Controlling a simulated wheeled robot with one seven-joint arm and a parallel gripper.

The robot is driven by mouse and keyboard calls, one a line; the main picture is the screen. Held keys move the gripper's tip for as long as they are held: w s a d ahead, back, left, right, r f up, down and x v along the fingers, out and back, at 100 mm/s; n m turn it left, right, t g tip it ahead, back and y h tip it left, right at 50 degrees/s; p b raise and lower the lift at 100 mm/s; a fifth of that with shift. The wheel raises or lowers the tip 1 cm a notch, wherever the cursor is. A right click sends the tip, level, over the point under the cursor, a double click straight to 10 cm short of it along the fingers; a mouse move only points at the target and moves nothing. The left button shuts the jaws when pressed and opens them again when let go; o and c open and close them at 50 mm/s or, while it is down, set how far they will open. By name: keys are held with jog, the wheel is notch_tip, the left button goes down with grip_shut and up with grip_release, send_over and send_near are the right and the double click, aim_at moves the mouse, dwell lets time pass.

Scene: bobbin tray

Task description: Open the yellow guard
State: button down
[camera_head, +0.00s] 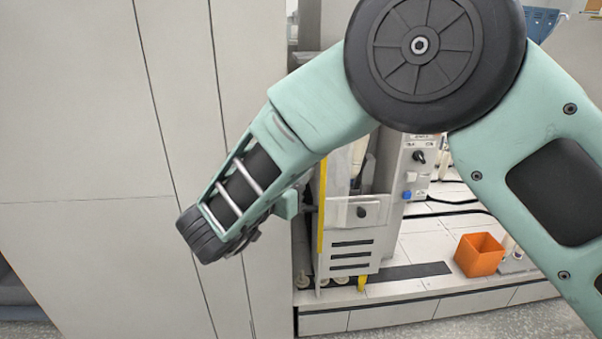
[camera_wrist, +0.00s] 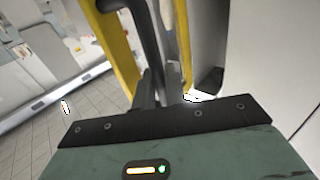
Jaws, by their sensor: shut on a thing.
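The yellow guard (camera_head: 321,208) shows in the head view as a narrow upright yellow strip just right of my forearm; its upper part is hidden behind my arm. In the wrist view, yellow frame bars of the guard (camera_wrist: 119,55) run on both sides of a dark curved handle (camera_wrist: 152,45). My gripper (camera_wrist: 161,90) is shut on this handle, with its fingers around the handle's lower part. In the head view my wrist is left of the guard, and the fingers are mostly hidden. I cannot tell how far the guard stands open.
A tall pale cabinet (camera_head: 90,110) fills the left side. A grey machine unit (camera_head: 352,240) stands right behind the guard. An orange bin (camera_head: 480,254) sits on the low platform at right. Speckled floor is free in front.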

jog(key=shift+r, duration=0.1)
jog(key=c, duration=1.5)
grip_release()
jog(key=shift+c, duration=0.2)
jog(key=v, duration=1.7)
jog(key=shift+s+a, duration=0.1)
jog(key=shift+s, duration=0.05)
